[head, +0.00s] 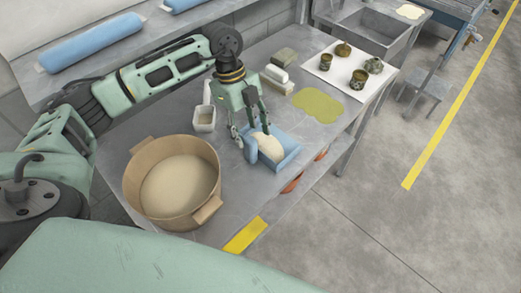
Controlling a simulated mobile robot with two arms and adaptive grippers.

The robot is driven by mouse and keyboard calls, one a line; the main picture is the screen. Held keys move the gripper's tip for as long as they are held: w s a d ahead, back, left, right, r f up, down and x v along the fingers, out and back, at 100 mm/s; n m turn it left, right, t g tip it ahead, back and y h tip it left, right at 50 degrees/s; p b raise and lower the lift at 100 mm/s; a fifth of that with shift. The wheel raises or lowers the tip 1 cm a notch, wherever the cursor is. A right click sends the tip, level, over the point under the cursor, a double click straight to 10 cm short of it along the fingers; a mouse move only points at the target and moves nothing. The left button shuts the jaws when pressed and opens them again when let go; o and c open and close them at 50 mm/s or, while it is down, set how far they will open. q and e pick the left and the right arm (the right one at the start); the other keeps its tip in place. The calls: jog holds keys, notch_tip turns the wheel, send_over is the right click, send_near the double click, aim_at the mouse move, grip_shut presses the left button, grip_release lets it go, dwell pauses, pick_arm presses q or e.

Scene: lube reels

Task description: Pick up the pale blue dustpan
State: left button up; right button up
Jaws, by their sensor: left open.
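The pale blue dustpan (286,151) lies on the grey workbench, right of the round tan tub. A cream-coloured rounded thing (268,147) lies in it. My left gripper (250,139) points down at the dustpan's left side, with its fingers apart. One finger is close to the dustpan's near left edge. I cannot tell whether it touches. Part of the dustpan's back left side is hidden behind the fingers. My right gripper is not in view.
The tan tub (211,204) stands close on the left. A small white container (204,118) stands behind it. A yellow-green patch (318,105) and a white mat (372,95) with several small pots are at the back right. The bench's right edge is near the dustpan.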

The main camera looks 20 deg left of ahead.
aim_at(256, 157)
pick_arm(q)
jog(key=shift+s+d+f+p, duration=0.2)
jog(key=shift+d+f+p, duration=0.15)
jog(key=shift+f, duration=0.2)
jog(key=shift+s+d+f+p, duration=0.2)
jog(key=shift+f+p, duration=0.1)
jog(key=shift+f, duration=0.25)
jog(key=p+x, duration=0.2)
jog(key=x, duration=0.2)
jog(key=shift+s+f, duration=0.1)
jog(key=shift+f, duration=0.2)
jog(key=shift+d+f, duration=0.15)
jog(key=shift+f, duration=0.1)
jog(key=shift+c, duration=0.4)
jog(key=c, duration=0.4)
grip_shut()
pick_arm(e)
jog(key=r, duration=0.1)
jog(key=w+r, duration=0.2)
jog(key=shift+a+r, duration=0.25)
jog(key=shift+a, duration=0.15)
